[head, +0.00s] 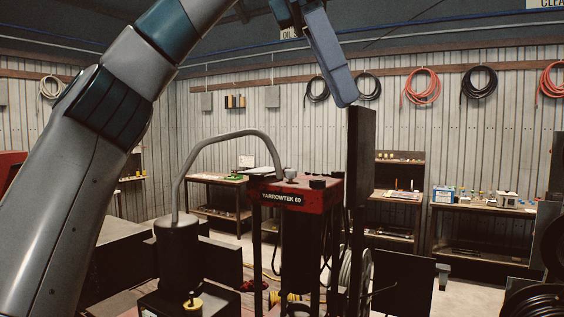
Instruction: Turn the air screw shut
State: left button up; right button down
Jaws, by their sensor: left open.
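The red crimper (290,192) marked "YARROWTEK 60" stands upright in the middle, with small dark knobs on its top. A brass-coloured knob (193,302) sits on a dark block low in the picture, left of the crimper. It may be the air screw; the view does not settle this. A dark cylinder (177,245) stands behind the knob, with a bent grey tube (225,136) rising from it. My left gripper (343,95) hangs from the top, above and right of the crimper, well away from the brass knob. It is open and seems empty. My right gripper is out of view.
A tall dark panel (361,165) rises beside the crimper, close below my left gripper in the picture. Workbenches (480,210) line the back wall, where coiled hoses (421,87) hang. Dark equipment (535,300) fills the lower right corner. Some floor shows between.

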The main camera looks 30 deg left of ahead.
aim_at(290, 174)
jog(key=i+j, duration=0.25)
jog(key=j, duration=0.15)
jog(key=i+j, duration=0.45)
jog(key=j, duration=0.3)
jog(key=i+j, duration=0.25)
jog(key=j, duration=0.1)
